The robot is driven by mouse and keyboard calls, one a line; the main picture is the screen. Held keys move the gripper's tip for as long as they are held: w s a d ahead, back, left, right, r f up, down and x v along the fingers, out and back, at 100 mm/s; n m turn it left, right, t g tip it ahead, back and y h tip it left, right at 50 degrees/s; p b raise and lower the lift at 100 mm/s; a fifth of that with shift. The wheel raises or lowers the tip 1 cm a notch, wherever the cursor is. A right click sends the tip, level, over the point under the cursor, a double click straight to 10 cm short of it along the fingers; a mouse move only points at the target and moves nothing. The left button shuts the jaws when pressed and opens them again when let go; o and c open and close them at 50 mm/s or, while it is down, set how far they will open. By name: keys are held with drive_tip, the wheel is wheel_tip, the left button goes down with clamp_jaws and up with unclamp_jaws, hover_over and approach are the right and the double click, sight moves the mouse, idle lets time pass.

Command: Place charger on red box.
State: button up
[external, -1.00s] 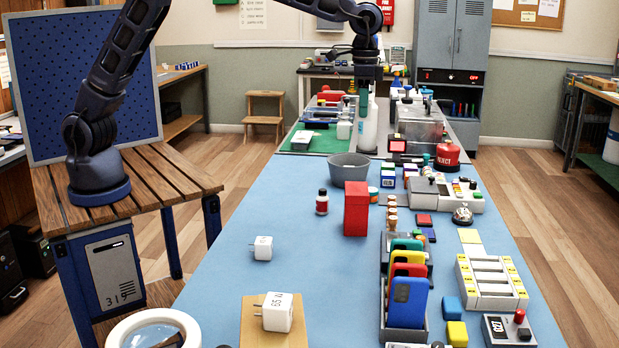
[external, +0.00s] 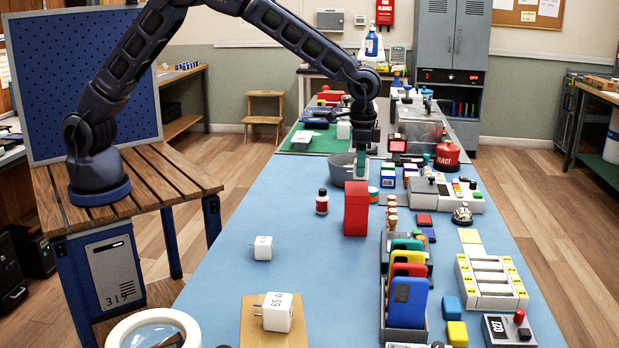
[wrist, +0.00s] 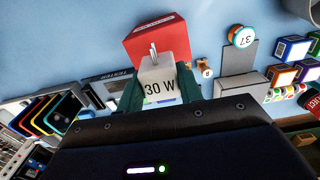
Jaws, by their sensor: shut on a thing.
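My gripper (wrist: 160,90) is shut on a white charger (wrist: 161,82) marked "30 W". Its metal prongs point away from the gripper, toward the red box (wrist: 165,42) in the wrist view. In the external view the red box (external: 356,209) stands upright on the blue table. My gripper (external: 361,170) is just behind the box's top there, in front of the grey bowl. The charger is hard to make out in the external view. I cannot tell whether it touches the box.
A grey bowl (external: 342,170) stands behind the box. A small red-labelled bottle (external: 322,202) is to its left.

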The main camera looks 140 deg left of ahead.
drive_tip(key=shift+f, duration=1.4)
drive_tip(key=shift+f, duration=0.15)
drive_tip(key=o, duration=1)
wheel_tip(320, 180, up, 12)
drive_tip(key=shift+r, duration=0.15)
